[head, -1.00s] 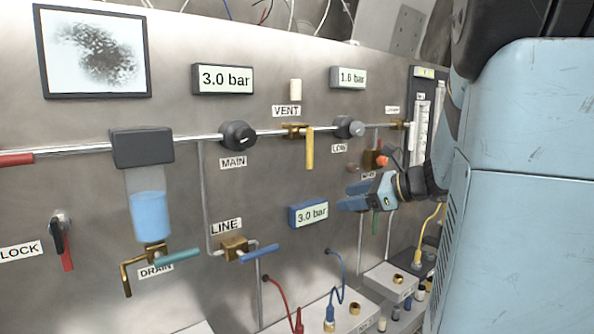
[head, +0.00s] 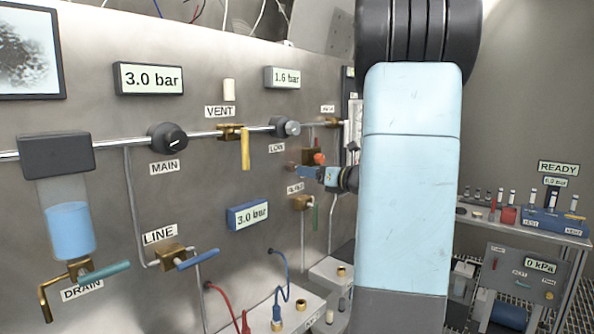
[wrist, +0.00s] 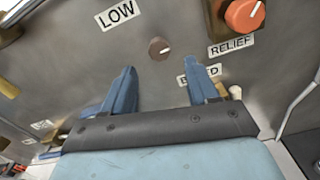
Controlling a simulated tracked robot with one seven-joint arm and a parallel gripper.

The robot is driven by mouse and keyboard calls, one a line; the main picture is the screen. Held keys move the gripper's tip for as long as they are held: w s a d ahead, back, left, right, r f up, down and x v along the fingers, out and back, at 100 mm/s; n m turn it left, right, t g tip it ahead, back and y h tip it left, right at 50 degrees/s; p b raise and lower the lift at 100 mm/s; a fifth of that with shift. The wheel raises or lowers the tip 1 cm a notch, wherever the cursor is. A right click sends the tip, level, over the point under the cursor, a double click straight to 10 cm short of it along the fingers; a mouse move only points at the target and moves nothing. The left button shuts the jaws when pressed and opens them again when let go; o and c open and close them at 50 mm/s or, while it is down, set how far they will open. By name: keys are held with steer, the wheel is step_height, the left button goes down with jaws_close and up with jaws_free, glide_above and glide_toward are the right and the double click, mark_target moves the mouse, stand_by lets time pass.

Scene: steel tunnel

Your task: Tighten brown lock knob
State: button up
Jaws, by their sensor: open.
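The small brown lock knob (wrist: 160,48) with a pale pointer line sits on the steel panel in the wrist view, between the LOW and RELIEF labels. In the head view the brown knob (head: 291,166) is a small spot just left of my fingers. My gripper (wrist: 158,76) is open and empty, its two blue fingers pointing at the panel. The knob appears ahead of the gap between the fingertips, apart from them. In the head view my gripper (head: 307,172) is side-on near the panel, and my arm covers the area to its right.
The orange RELIEF knob (wrist: 244,15) is close to the right finger. A brass valve with a green handle (head: 302,203) is just below my gripper. The LOW knob (head: 284,127) and pipe run above. A bench (head: 520,230) stands at the right.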

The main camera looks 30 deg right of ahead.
mark_target(294, 168)
steer(key=shift+x, duration=2.95)
steer(key=shift+c, duration=0.3)
steer(key=c, duration=1)
